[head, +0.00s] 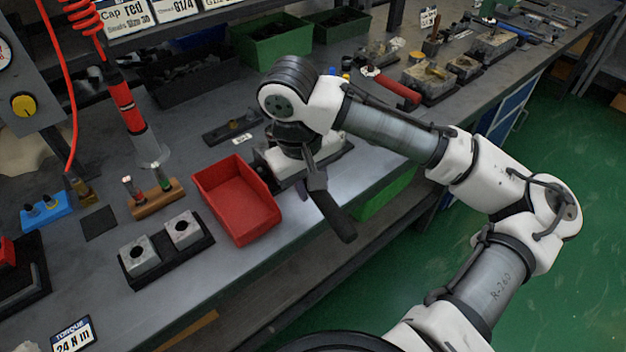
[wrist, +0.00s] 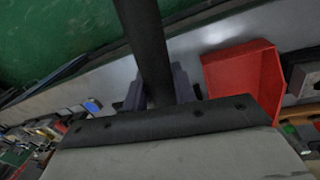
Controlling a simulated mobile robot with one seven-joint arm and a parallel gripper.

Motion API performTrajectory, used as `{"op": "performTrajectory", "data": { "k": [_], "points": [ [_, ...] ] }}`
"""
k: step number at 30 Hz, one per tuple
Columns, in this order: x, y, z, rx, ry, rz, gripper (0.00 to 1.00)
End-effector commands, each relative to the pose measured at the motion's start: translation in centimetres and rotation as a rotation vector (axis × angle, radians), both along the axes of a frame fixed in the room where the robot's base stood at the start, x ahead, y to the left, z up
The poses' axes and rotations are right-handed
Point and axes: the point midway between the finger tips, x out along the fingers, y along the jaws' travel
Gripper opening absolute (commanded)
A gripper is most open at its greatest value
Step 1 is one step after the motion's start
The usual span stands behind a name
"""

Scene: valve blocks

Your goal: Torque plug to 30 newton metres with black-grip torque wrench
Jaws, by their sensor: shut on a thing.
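My gripper (head: 316,184) is shut on the torque wrench. The wrench's black grip (head: 336,218) slants down and right from the fingers, out over the bench's front edge. In the wrist view, its dark bar (wrist: 148,45) runs up from between the grey fingers (wrist: 162,92). A pale metal valve block (head: 277,170) sits under my wrist, to the right of the red bin. My arm covers much of this block. I cannot see the plug or whether the wrench's head is seated on it.
A red open bin (head: 241,218) stands close left of the block; it also shows in the wrist view (wrist: 237,78). Two metal blocks (head: 160,245) sit on a dark base further left. A red hanging tool (head: 127,108) is behind them. Green bins (head: 275,45) stand at the back.

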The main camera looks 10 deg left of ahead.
Motion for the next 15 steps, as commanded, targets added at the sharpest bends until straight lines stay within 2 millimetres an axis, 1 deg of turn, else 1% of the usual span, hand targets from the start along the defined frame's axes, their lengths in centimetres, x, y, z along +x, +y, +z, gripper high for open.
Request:
{"op": "performTrajectory", "data": {
  "k": [2, 15],
  "points": [
    [-0.2, 0.3, 0.3, 0.001, -0.001, -0.02, 0.0],
    [-1.3, 1.7, 0.2, 0.0, -0.002, -0.138, 0.0]
  ]
}}
